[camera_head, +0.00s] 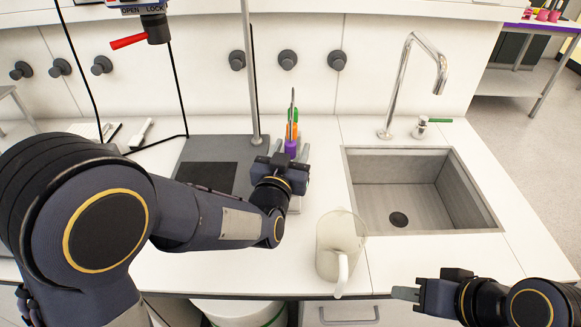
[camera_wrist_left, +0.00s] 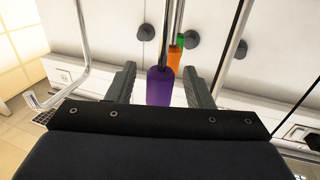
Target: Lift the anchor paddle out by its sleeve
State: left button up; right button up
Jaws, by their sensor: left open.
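Several upright stirring tools with coloured sleeves stand together behind my left gripper (camera_head: 290,154). The nearest has a purple sleeve (camera_head: 290,147) on a thin metal shaft; an orange sleeve (camera_head: 292,131) and a green one (camera_head: 293,115) are behind it. I cannot tell which is the anchor paddle, as the lower ends are hidden. In the left wrist view the purple sleeve (camera_wrist_left: 160,88) stands between the open fingers, with visible gaps on both sides. The orange sleeve (camera_wrist_left: 174,58) is beyond. My right gripper (camera_head: 425,290) is low at the right front, away from the tools; its opening is unclear.
A clear jug (camera_head: 335,245) stands near the counter's front edge. A steel sink (camera_head: 400,190) with a tall tap (camera_head: 410,75) is at the right. A grey stand base (camera_head: 210,150) with a vertical rod (camera_head: 252,70) is left of the tools.

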pick_arm(q)
grip_shut()
dwell(0.4)
notch_tip(320, 180, up, 11)
jog(key=shift+f+p, duration=0.15)
jog(key=shift+p, duration=0.75)
